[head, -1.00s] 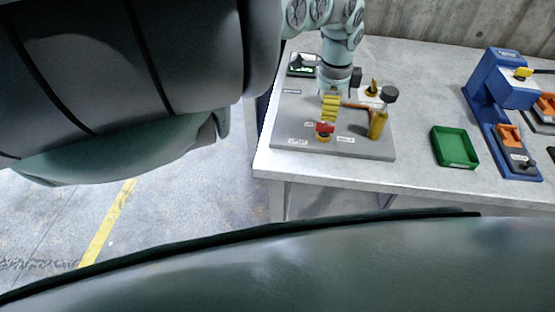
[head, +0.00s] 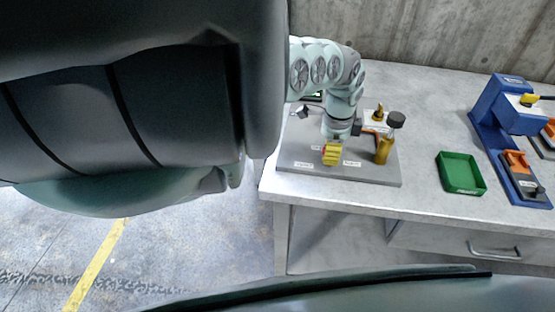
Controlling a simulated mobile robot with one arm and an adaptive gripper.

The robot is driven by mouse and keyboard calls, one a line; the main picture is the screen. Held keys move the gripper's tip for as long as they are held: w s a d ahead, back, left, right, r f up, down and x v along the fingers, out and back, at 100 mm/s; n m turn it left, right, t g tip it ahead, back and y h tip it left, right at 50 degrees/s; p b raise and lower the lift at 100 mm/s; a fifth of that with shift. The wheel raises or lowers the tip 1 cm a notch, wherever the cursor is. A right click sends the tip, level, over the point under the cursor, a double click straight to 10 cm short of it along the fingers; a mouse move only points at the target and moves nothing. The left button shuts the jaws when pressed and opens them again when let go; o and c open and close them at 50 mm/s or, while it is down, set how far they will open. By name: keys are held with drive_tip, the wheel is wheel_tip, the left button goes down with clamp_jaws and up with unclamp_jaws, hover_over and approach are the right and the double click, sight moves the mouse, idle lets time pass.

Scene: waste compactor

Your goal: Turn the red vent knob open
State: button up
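The red vent knob (head: 324,149) sits near the front of the grey panel board (head: 295,152), and only a sliver of red shows beside my gripper. My gripper (head: 332,160) with its yellow fingers points down over the knob's place and hides most of it. I cannot tell whether the fingers touch the knob or how far they are closed. Small white labels lie on the board to both sides of the fingers.
A green tray (head: 460,188) and a blue press (head: 495,105) stand farther right. The table between has free room.

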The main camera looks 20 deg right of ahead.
clamp_jaws()
drive_tip(key=shift+n, duration=0.3)
drive_tip(key=n, duration=0.4)
drive_tip(key=shift+w, duration=0.1)
drive_tip(key=n, duration=0.4)
drive_tip(key=shift+n, duration=0.4)
drive_tip(key=n, duration=0.3)
drive_tip(key=shift+n, duration=0.3)
drive_tip(key=shift+n+p, duration=0.35)
drive_tip(key=shift+n, duration=2.15)
